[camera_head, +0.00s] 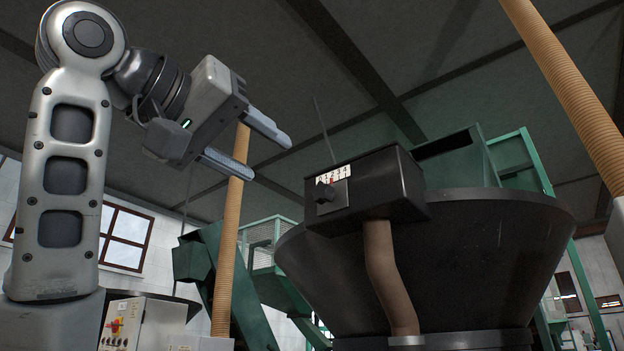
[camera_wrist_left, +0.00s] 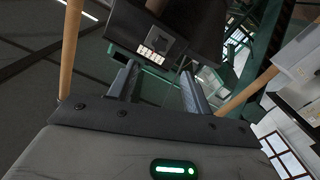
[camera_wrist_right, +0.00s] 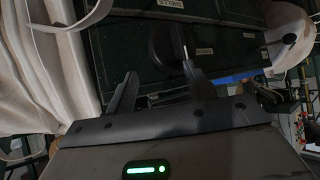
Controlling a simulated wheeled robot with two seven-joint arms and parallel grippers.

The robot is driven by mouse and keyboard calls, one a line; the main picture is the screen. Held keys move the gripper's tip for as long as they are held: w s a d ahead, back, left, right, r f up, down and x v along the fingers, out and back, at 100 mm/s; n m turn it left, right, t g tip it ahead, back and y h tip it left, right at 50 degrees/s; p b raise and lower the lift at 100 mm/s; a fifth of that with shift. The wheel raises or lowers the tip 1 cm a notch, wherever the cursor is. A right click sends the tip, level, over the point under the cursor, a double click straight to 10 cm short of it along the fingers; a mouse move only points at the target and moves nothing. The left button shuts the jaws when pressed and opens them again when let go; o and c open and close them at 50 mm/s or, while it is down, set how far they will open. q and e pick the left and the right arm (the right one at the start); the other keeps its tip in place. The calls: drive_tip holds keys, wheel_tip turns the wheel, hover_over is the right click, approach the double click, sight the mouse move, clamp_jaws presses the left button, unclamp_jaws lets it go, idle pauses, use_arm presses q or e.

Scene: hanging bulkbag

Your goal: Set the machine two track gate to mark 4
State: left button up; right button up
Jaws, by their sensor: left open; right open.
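A black gate box (camera_head: 375,185) is fixed on the side of a dark hopper. Its white scale plate (camera_head: 334,172) carries marks up to 4, with a small red pointer under about the 2. A black knob (camera_head: 325,192) sits at the box's left front. My left gripper (camera_head: 268,158) is open and empty, up and left of the box, apart from it. In the left wrist view the plate (camera_wrist_left: 151,55) and knob (camera_wrist_left: 166,42) lie beyond the open fingers. In the right wrist view my right gripper (camera_wrist_right: 160,80) is open before a dark panel with a round black knob (camera_wrist_right: 166,45).
The wide black hopper (camera_head: 470,260) fills the right, with a brown hose (camera_head: 388,275) below the box. Tan corrugated pipes (camera_head: 231,230) stand nearby. A control cabinet (camera_head: 125,325) is at lower left. Pale cloth (camera_wrist_right: 45,60) hangs beside the right gripper. Air between left gripper and box is clear.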

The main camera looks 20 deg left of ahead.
sight(319, 191)
use_arm(q)
drive_tip(key=p+x, duration=0.3)
drive_tip(key=x, duration=0.8)
drive_tip(key=shift+w+f, duration=0.1)
drive_tip(key=shift+w, duration=0.1)
